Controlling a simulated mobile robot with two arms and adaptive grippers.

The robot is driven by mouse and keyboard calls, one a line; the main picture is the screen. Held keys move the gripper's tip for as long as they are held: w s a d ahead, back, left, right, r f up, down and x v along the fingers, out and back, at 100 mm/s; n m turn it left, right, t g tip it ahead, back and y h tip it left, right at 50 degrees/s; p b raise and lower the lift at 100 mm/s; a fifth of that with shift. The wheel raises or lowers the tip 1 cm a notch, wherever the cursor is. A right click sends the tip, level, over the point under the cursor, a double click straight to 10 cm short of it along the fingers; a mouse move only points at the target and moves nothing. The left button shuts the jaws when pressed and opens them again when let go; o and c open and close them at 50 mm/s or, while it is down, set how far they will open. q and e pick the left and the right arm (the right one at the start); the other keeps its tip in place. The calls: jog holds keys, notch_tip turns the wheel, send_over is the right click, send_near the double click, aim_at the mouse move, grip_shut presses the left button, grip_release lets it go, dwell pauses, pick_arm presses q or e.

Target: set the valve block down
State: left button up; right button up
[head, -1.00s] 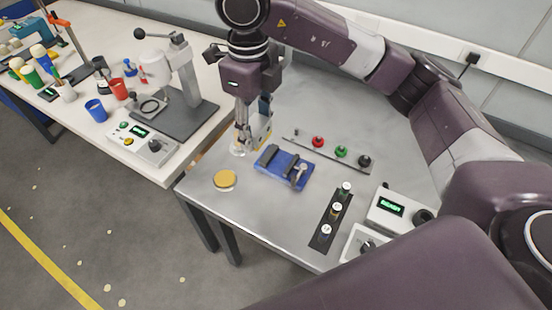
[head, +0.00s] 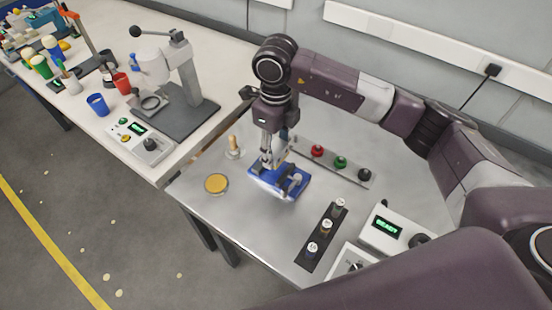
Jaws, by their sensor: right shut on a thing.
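My right gripper (head: 267,158) comes down from above and is shut on the valve block (head: 269,167). Only small pale bits of the block show between and below the fingers. The gripper is over the far left part of a blue vise (head: 293,190) with dark jaws and a metal handle, on the grey metal table (head: 225,215). I cannot tell whether the block touches the vise or hangs just above it. My left gripper is not in view.
A brass-coloured peg on a round base (head: 235,149) and a yellow disc (head: 216,183) stand left of the vise. A button strip (head: 341,162), a dark strip with several small parts (head: 326,231) and a control box (head: 391,228) lie right. The table's front left is clear.

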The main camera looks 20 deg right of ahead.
aim_at(275, 163)
jog(key=shift+a+f, duration=0.15)
jog(key=shift+f, duration=0.35)
notch_tip(275, 163, down, 3)
jog(key=shift+f+p, duration=0.2)
jog(key=shift+p, duration=0.25)
jog(key=shift+f, duration=0.3)
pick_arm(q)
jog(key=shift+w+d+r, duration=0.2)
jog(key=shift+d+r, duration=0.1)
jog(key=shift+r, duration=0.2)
pick_arm(e)
jog(key=shift+f+b, duration=0.25)
jog(key=shift+b, duration=0.05)
jog(key=o, duration=1.4)
jog(key=shift+r, duration=0.1)
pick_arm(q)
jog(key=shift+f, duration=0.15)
